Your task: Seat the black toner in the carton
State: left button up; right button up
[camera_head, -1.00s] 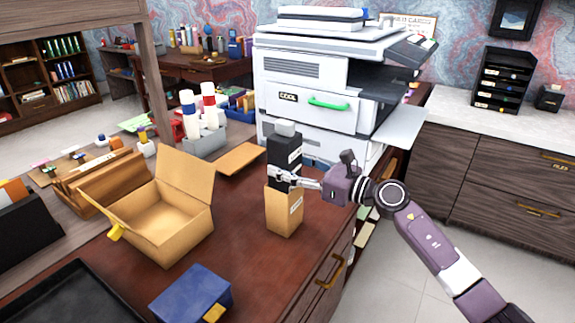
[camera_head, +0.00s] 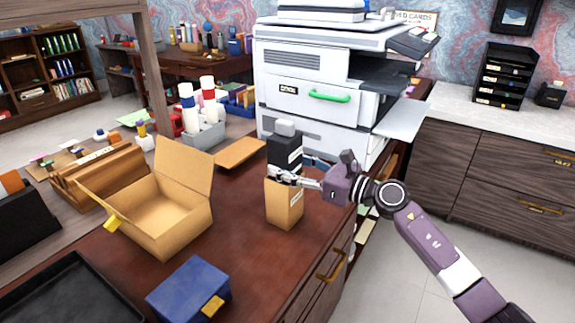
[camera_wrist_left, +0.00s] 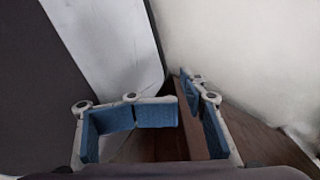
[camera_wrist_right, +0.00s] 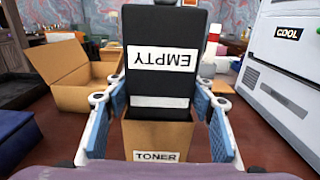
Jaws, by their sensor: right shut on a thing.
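The black toner (camera_head: 284,150), with a grey cap on top, stands upright in the mouth of a narrow brown carton (camera_head: 285,205). Its lower part is hidden inside the carton. In the right wrist view the toner (camera_wrist_right: 165,40) bears a white label reading EMPTY upside down, and the carton (camera_wrist_right: 156,137) is labelled TONER. My right gripper (camera_head: 280,176) is shut on the toner just above the carton rim, one finger on each side. My left gripper (camera_wrist_left: 182,100) shows only in its wrist view, its fingertips close together with no held thing visible; whether it is shut is unclear.
A large open cardboard box (camera_head: 160,205) stands left of the carton. A blue box (camera_head: 190,288) with a yellow tab and a black tray (camera_head: 68,295) are in front. A flat brown piece (camera_head: 240,153) and a white printer (camera_head: 320,85) are behind. The desk's right edge is close.

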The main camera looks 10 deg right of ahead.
pick_arm(q)
jog(key=shift+a+f+b, duration=0.1)
jog(key=shift+f+b, duration=0.25)
jog(key=shift+f, duration=0.15)
pick_arm(e)
jog(key=shift+f, duration=0.45)
pick_arm(q)
jog(key=shift+w, duration=0.1)
